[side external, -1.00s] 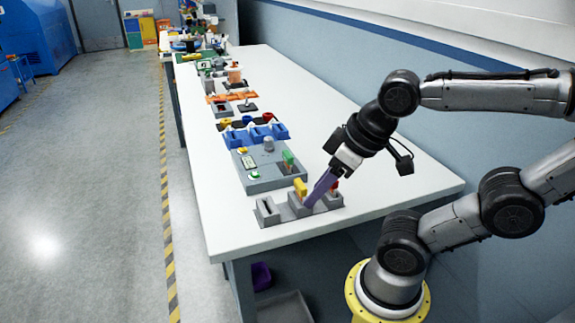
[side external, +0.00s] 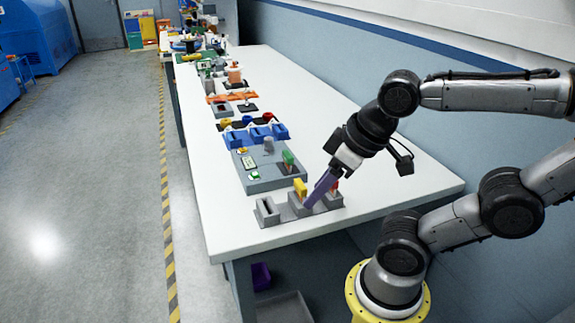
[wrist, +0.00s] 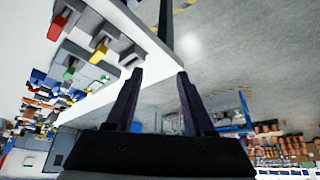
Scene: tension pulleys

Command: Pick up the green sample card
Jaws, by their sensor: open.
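The green sample card (side external: 288,157) stands upright in the grey panel on the table, behind the yellow card. It also shows as a small green patch in the wrist view (wrist: 69,74). My gripper (side external: 309,204) is tilted down over the near grey slotted holder, between the yellow and the red pieces in the picture. It is apart from the green card. In the wrist view my gripper (wrist: 160,72) is open, with nothing between its two dark fingers.
Blue bins (side external: 257,134) stand behind the grey panel. The table's right side is clear.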

